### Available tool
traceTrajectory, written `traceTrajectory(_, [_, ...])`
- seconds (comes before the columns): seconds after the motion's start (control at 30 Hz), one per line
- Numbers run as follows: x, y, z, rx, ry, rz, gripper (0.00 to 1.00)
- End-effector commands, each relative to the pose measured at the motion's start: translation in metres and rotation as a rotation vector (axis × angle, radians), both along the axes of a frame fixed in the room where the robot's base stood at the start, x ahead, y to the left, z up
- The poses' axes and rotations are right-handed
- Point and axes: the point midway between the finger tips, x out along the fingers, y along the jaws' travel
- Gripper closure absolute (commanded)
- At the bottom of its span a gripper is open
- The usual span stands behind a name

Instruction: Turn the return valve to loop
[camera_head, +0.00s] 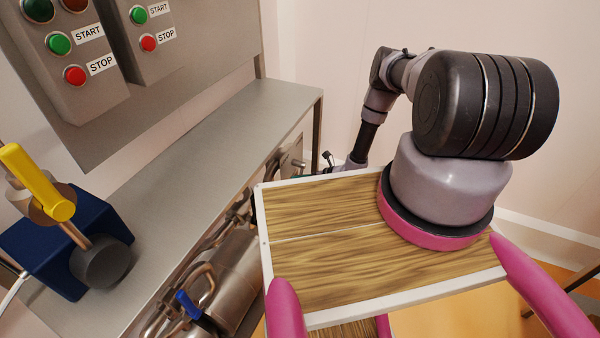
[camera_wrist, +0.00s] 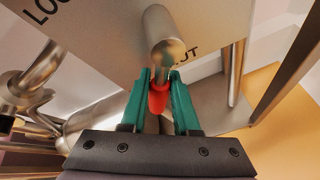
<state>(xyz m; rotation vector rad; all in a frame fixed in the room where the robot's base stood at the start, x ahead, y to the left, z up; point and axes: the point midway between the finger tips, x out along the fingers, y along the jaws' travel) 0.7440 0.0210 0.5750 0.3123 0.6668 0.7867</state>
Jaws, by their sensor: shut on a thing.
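The return valve shows in the wrist view as a metal stem (camera_wrist: 160,38) with a red handle (camera_wrist: 158,98). It stands in front of a grey plate (camera_wrist: 105,40). Part of a label reading "LOO" is at the upper left of the plate, and letters ending in "UT" are to the right of the stem. My gripper (camera_wrist: 160,82) has its teal fingers on either side of the red handle, shut on it. The handle points toward the palm, down in this view. In the head view the valve and my fingers are mostly hidden beside the bench.
A steel bench (camera_head: 215,130) runs along the left, with pipes and a blue-handled valve (camera_head: 188,306) below it. A yellow lever (camera_head: 38,182) on a blue block (camera_head: 35,250) stands at the left. Control boxes with START and STOP buttons (camera_head: 75,75) hang above.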

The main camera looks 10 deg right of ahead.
Motion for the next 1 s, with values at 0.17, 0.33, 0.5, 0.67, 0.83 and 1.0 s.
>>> traceTrajectory(0.17, [-0.006,0.002,0.005,0.095,0.134,0.001,1.00])
traceTrajectory(0.33, [-0.011,0.006,0.011,0.191,0.265,0.002,1.00])
traceTrajectory(0.5, [-0.015,0.009,0.017,0.284,0.395,0.003,1.00])
traceTrajectory(0.67, [-0.018,0.011,0.024,0.372,0.516,0.002,1.00])
traceTrajectory(0.83, [-0.020,0.012,0.030,0.456,0.631,0.001,1.00])
traceTrajectory(1.0, [-0.021,0.013,0.036,0.525,0.724,-0.001,1.00])
